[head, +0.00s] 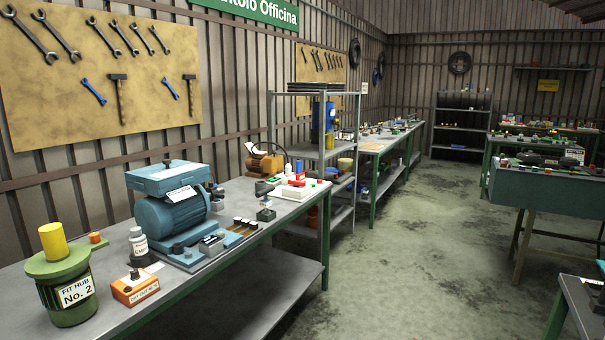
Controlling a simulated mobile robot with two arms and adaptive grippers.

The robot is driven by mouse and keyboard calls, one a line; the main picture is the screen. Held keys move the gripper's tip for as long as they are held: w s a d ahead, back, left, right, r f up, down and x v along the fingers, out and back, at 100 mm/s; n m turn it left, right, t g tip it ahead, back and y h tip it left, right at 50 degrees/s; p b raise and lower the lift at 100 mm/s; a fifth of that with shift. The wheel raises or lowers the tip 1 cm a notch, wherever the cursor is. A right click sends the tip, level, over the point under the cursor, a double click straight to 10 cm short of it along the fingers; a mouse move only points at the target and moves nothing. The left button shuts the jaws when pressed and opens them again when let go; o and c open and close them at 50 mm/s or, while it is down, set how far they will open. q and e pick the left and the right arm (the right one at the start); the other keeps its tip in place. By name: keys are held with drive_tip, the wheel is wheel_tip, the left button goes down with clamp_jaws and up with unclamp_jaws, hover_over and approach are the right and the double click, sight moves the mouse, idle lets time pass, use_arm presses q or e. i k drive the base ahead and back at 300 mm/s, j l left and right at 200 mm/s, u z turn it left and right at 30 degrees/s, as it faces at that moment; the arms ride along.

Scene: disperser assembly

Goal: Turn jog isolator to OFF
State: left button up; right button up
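An orange box (135,287) with a black knob (135,274) on top and a white label stands on the near end of the left workbench. It may be the jog isolator, but its label is too small to read surely. I cannot tell which position the knob is in. No other thing in view is clearly marked as the jog isolator. Neither of my grippers is in view.
On the left workbench (270,262) a green hub (62,280) labelled "FIT HUB No. 2" stands left of the orange box. A white bottle (138,242) and a blue motor unit (172,215) stand behind it. The concrete floor (420,240) is clear between the benches.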

sight(292, 183)
drive_tip(key=i+j+z, duration=0.1)
drive_tip(key=i, duration=1.5)
drive_tip(key=u, duration=0.65)
drive_tip(key=i+l+u, duration=0.35)
drive_tip(key=l+u, duration=0.15)
drive_tip(key=i+l+u, duration=0.25)
drive_tip(key=l, duration=0.25)
drive_tip(key=l+u, duration=0.25)
drive_tip(key=i+l+u, duration=0.1)
drive_tip(key=l, duration=0.75)
drive_tip(key=i+l+u, duration=0.1)
drive_tip(key=l, duration=0.7)
drive_tip(key=i+l, duration=0.15)
drive_tip(key=l, duration=0.75)
drive_tip(key=i+l+u, duration=0.15)
drive_tip(key=l, duration=0.7)
